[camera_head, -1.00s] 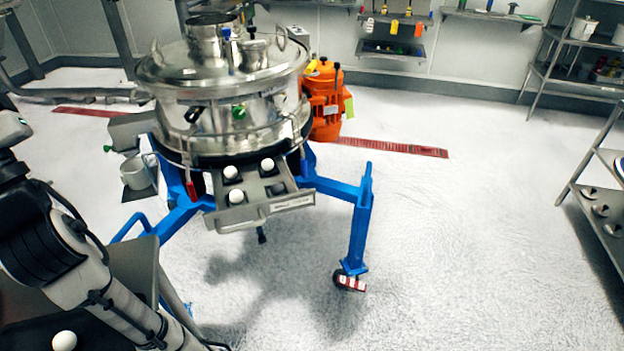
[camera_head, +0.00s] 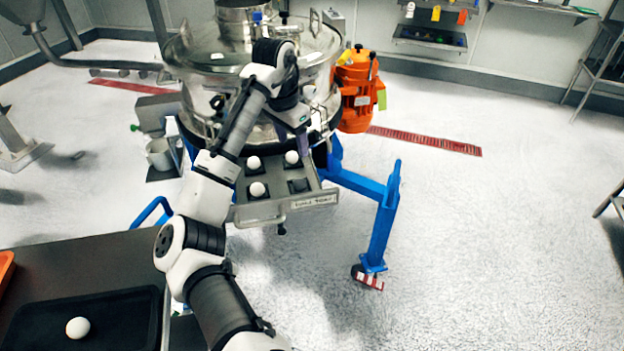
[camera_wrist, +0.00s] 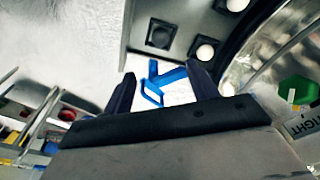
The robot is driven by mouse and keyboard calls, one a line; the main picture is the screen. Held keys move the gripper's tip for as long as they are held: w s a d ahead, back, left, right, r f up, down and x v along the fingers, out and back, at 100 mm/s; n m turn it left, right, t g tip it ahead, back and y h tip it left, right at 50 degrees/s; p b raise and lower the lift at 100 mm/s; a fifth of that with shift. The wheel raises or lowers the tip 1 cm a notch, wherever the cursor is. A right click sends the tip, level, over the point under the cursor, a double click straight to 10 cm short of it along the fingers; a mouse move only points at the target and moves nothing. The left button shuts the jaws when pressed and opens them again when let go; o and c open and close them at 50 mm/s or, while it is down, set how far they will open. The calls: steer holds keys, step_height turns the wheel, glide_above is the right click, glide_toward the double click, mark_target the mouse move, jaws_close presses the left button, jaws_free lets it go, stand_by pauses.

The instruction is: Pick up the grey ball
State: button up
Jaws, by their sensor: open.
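The grey tray (camera_head: 262,211) sticks out from the front of the steel sifter, with square dark sockets. White balls sit in three of them: left (camera_head: 254,162), right (camera_head: 292,157) and front (camera_head: 257,189). The front-right socket holds a dark grey round shape, apparently the grey ball (camera_head: 298,186); it also shows in the wrist view (camera_wrist: 160,36), dim against its socket. My gripper (camera_wrist: 160,70) is open and empty, its two dark fingers pointing toward the tray edge below that socket. In the head view, my gripper (camera_head: 302,138) is above the tray's back right.
The sifter (camera_head: 330,65) stands close behind the tray, on a blue frame (camera_head: 380,225). An orange motor (camera_head: 356,95) is at its right. A black tray (camera_head: 95,315) with a white ball (camera_head: 77,327) lies on the table at lower left.

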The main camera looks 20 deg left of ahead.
steer(key=p, duration=0.2)
glide_above(299, 179)
steer(key=s, duration=0.1)
step_height(299, 179, down, 8)
steer(key=shift+a+f, duration=0.1)
steer(key=shift+f, duration=0.1)
steer(key=shift+w+f+p, duration=0.25)
steer(key=shift+f+p, duration=0.15)
steer(key=shift+f, duration=0.9)
steer(key=shift+w+f+p, duration=0.2)
steer(key=shift+f+p, duration=0.2)
steer(key=shift+f, duration=0.9)
steer(key=c, duration=1.1)
